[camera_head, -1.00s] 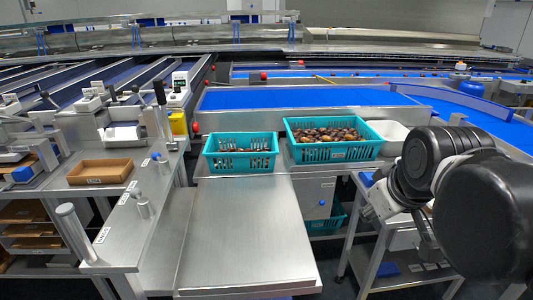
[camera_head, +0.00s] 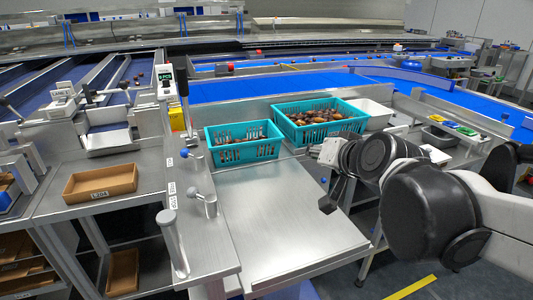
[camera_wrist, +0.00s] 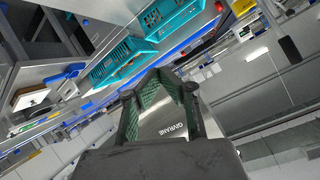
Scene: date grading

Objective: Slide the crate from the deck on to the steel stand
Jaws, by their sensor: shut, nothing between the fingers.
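A teal slotted crate (camera_head: 243,152) stands upright at the far end of a flat steel surface (camera_head: 280,222). I cannot tell which surface is the deck and which the stand. My gripper (camera_head: 327,205) is above the right part of the steel surface, in front of the crates and apart from them. In the wrist view my gripper (camera_wrist: 163,76) has its green-padded fingers closed together and empty; teal crates (camera_wrist: 125,60) show beyond.
Upright posts and a knob (camera_head: 204,200) stand on the counter left of the steel surface. A brown tray (camera_head: 100,184) lies farther left. A white bin (camera_head: 375,113) sits right of the date-filled crate. Blue belts (camera_head: 235,88) run behind. The steel surface's front is clear.

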